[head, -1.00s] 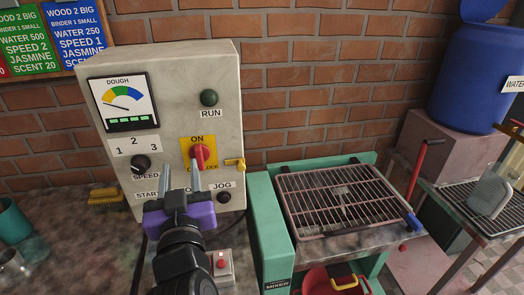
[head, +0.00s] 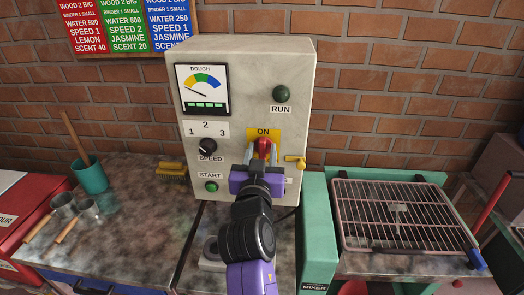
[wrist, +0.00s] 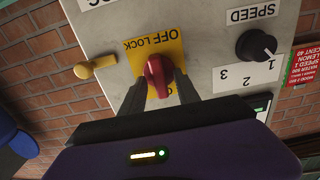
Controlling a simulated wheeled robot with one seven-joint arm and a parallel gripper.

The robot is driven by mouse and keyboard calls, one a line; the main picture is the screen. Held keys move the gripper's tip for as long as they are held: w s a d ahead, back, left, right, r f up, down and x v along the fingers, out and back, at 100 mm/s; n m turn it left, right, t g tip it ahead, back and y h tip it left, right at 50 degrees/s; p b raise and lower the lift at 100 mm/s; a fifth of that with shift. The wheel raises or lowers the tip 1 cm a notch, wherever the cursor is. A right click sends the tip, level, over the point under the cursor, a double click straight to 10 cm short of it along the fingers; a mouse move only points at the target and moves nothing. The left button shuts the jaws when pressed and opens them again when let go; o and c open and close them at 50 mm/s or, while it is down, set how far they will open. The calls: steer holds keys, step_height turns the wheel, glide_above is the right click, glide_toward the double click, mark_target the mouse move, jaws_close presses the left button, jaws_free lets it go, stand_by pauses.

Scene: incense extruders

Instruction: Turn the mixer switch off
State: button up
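The mixer switch is a red rotary knob (head: 263,147) on a yellow plate (head: 275,133) on the grey control box. The plate reads ON above the knob in the head view. OFF LOCK shows in the upside-down wrist view. The knob (wrist: 157,76) stands upright, in line with ON. My gripper (head: 264,160) is in front of it, with the purple body below. In the wrist view its two dark fingers (wrist: 157,88) are apart, one on each side of the knob. I cannot tell whether either finger touches it. The gripper hides the lower plate and part of the JOG area.
A yellow lever (head: 295,162) sticks out just right of the switch. The speed knob (head: 207,147) and green START button (head: 211,187) are to the left. The RUN lamp (head: 282,94) is dark green. A wire rack (head: 400,215) lies at the right.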

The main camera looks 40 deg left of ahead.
jaws_close()
steer(key=shift+n, duration=0.4)
steer(key=n, duration=0.4)
steer(key=shift+a, duration=0.1)
steer(key=n, duration=0.4)
steer(key=shift+s+a+n, duration=0.1)
steer(key=shift+n, duration=0.2)
steer(key=shift+s+a+f+n+p, duration=0.15)
steer(key=shift+n+p, duration=0.6)
steer(key=shift+n, duration=1.35)
steer(key=shift+w+d+f+n+p, duration=0.15)
steer(key=shift+n+p, duration=0.55)
steer(key=shift+n, duration=1.4)
steer(key=shift+s+a, duration=0.1)
